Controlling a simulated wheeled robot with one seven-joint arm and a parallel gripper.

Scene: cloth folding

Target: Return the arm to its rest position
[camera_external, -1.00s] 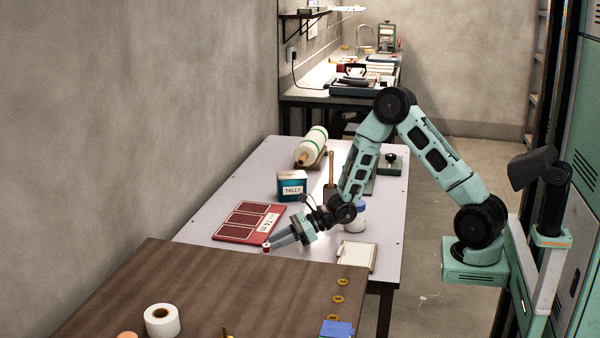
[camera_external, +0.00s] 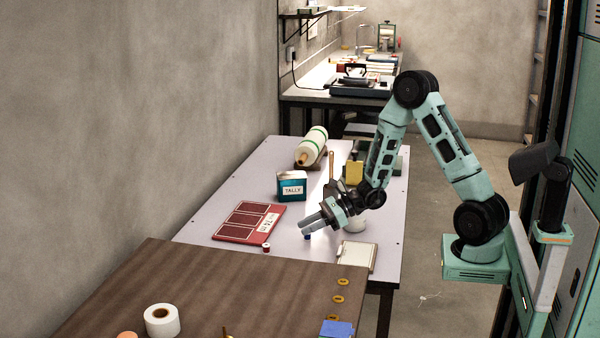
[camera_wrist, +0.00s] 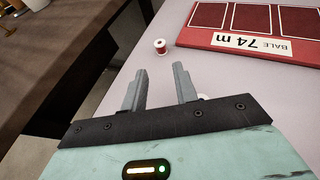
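My arm reaches from its base at the right over the pale table (camera_external: 236,184), bent high at the elbow. My gripper (camera_external: 305,226) hangs above the table, right of the red board. In the wrist view my gripper (camera_wrist: 160,82) has its two fingers apart with nothing between them. A small red spool (camera_external: 266,247) stands on the table near the board's lower edge, apart from the gripper. It also shows in the wrist view (camera_wrist: 160,46), beyond the fingertips. A white container (camera_external: 355,224) is partly hidden behind my gripper.
The red board (camera_external: 248,222) lies flat. A "TALLY" box (camera_external: 291,187), a roll (camera_external: 311,147), a yellow block (camera_external: 354,172) and a clipboard (camera_external: 356,256) are on the pale table. A brown table (camera_external: 230,285) in front holds a white roll (camera_external: 162,320) and yellow rings (camera_external: 338,299).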

